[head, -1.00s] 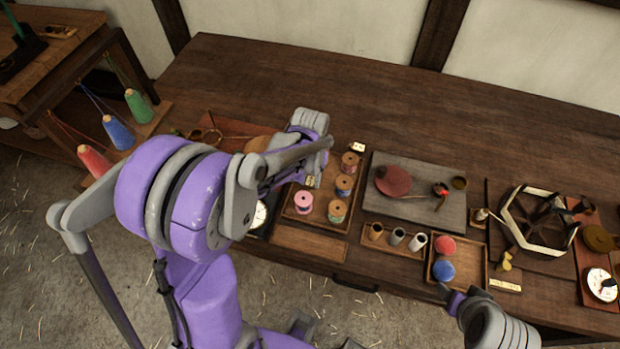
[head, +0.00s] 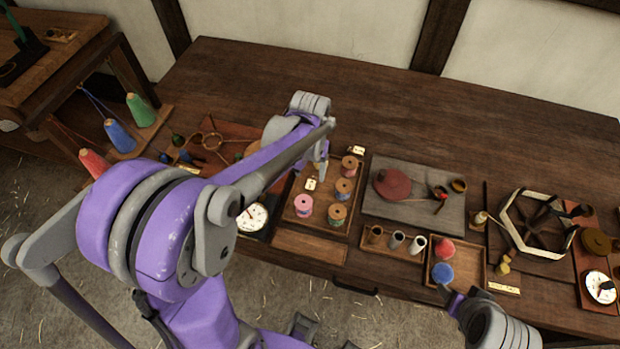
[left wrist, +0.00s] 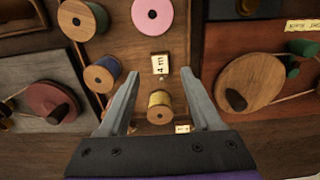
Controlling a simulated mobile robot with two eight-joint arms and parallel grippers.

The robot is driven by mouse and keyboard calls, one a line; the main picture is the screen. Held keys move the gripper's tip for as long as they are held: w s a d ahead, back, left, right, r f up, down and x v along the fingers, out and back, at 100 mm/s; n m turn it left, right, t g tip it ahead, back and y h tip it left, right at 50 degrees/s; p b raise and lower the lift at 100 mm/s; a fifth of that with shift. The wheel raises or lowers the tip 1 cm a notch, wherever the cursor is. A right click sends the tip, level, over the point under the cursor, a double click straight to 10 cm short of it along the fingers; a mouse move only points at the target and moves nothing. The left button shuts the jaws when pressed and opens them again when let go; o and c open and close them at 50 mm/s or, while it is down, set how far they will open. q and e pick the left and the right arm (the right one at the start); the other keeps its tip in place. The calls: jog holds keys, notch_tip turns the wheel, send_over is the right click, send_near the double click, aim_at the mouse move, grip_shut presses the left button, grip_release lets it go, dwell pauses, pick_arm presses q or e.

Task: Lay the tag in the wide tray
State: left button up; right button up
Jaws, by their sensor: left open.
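The tag, a small cream card with dark marks, lies flat on the wooden floor of the wide tray (head: 291,217) among the thread spools; it shows in the head view (head: 311,184) and the left wrist view (left wrist: 160,64). The pink spool (head: 303,205) is close by it. My left gripper (head: 321,174) is over the tray, open. In the left wrist view its fingers (left wrist: 161,82) are spread with nothing held between them; the tag is just past the tips and a yellow spool (left wrist: 160,105) is below. My right gripper (head: 449,292) is at the table's front edge, its jaws unclear.
Blue (head: 344,188) and brown (head: 349,165) spools stand in the tray's right side. A slate board (head: 400,210) with a dark red disc is to the right, three small cups (head: 397,239) before it.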

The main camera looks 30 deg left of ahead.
aim_at(310, 186)
pick_arm(q)
notch_tip(310, 186, up, 6)
jog(key=s+d+m+t, duration=0.1)
jog(key=s+d+t, duration=0.1)
jog(key=s, duration=0.5)
jog(key=s+d+f+m+t, duration=0.1)
jog(key=s+d+t, duration=0.2)
jog(key=s, duration=0.3)
jog(key=shift+s+d+m+t, duration=0.3)
jog(key=shift+s+d, duration=0.05)
jog(key=shift+d, duration=0.45)
